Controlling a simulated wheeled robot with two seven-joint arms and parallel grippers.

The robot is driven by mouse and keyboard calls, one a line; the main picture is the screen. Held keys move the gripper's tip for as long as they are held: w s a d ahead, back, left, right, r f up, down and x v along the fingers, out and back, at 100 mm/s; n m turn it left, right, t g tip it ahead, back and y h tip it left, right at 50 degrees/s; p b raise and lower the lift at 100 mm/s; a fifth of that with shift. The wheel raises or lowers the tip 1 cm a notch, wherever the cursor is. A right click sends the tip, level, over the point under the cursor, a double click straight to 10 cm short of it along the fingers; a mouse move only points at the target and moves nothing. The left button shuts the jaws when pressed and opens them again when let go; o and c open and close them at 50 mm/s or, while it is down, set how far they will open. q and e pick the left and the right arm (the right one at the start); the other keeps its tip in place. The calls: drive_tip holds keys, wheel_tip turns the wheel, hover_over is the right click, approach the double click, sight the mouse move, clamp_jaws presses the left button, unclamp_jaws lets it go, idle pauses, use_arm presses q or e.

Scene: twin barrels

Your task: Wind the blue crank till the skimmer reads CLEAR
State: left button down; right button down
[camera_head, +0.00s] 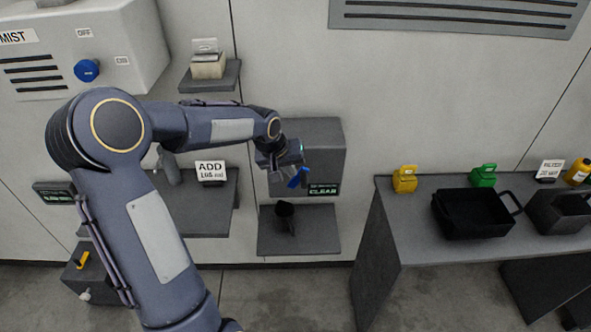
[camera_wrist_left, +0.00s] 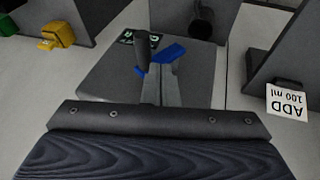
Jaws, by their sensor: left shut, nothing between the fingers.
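The blue crank (camera_head: 298,179) is on the front of a grey wall box (camera_head: 325,150), the skimmer. The small display (camera_head: 323,191) below the crank shows green text that reads CLEAR. My left gripper (camera_head: 294,168) is shut and empty, right at the crank and partly covering it. In the left wrist view the blue crank (camera_wrist_left: 173,52) shows just past the shut fingertips (camera_wrist_left: 160,75), with a dark upright knob (camera_wrist_left: 143,50) beside them. I cannot tell whether the fingers touch the crank. My right gripper is in neither view.
A shelf with a dark funnel-like object (camera_head: 285,210) is below the box. A card reading ADD (camera_head: 211,170) stands on the shelf to the left. At right, a table (camera_head: 415,225) holds a black bin (camera_head: 470,222) and yellow and green items. Floor in front is clear.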

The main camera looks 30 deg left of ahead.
sight(304, 179)
use_arm(q)
drive_tip(key=shift+w+d+f, duration=0.4)
drive_tip(key=shift+d+f, duration=0.3)
drive_tip(key=shift+w+d+f+b, duration=0.25)
drive_tip(key=shift+d+f+b, duration=0.15)
drive_tip(key=shift+b, duration=0.3)
drive_tip(key=shift+w+d+f+b, duration=0.15)
drive_tip(key=shift+d+b, duration=0.1)
drive_tip(key=shift+b, duration=0.15)
drive_tip(key=shift+d, duration=0.15)
drive_tip(key=shift+r, duration=0.2)
